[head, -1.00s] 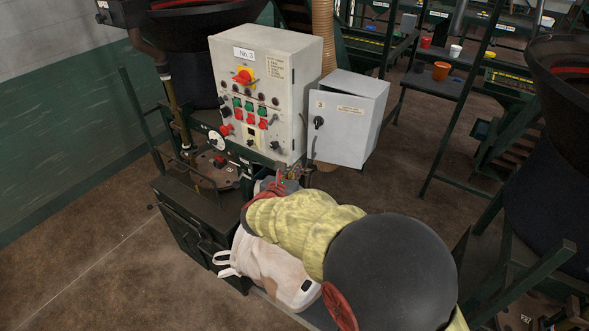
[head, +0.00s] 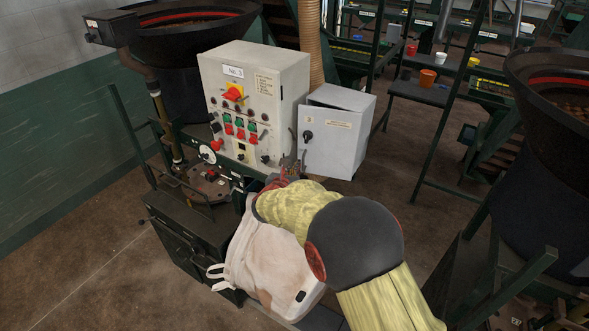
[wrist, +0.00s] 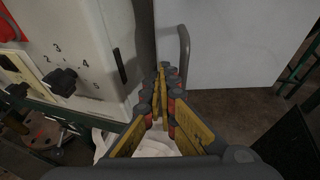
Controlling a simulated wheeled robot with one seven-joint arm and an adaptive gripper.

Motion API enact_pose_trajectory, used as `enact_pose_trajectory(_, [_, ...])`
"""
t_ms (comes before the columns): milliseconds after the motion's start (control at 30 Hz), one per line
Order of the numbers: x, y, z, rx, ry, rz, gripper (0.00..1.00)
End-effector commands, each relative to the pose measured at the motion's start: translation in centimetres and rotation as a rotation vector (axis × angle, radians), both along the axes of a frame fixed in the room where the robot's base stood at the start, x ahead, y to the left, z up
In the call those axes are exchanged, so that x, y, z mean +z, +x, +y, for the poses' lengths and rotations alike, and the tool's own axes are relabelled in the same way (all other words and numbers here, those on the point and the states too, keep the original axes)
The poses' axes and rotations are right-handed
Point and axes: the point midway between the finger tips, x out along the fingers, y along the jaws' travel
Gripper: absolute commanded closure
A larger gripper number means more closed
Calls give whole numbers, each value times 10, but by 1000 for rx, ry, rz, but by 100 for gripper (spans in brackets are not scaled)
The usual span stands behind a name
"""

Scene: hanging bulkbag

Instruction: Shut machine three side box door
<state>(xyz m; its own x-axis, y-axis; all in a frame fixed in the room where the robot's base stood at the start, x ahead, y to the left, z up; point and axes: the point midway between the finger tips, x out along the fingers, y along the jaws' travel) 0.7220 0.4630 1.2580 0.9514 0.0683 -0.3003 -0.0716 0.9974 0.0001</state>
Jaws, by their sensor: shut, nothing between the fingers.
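The side box of machine three (head: 366,135) is a light grey box to the right of the No. 3 control cabinet. Its door (head: 325,148) carries a 3 label, a second label and a black knob. A curved grey handle (wrist: 184,50) stands at the left edge of the pale panel in the wrist view. My gripper (head: 291,166) is shut and empty, low at the gap between cabinet and box. In the wrist view its fingertips (wrist: 166,70) point into that gap, just left of the handle; contact is unclear.
The No. 3 cabinet (head: 275,105) with knobs and buttons stands close on the left. A white bag (head: 262,262) lies below my arm. A dark bowl feeder (head: 550,95) stands at right, and green racks (head: 440,100) behind. Brown floor shows right of the box.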

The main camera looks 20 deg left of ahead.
Motion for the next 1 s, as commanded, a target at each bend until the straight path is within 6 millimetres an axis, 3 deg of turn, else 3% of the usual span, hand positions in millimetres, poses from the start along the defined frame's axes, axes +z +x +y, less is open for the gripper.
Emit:
enact_pose_trajectory(267, [-3, 7, 1, -3, 1, -2, 100])
enact_pose_trajectory(733, [-4, 52, 10, -2, 2, -1, 100])
enact_pose_trajectory(1000, [1, 58, 10, 0, -1, -1, 100])
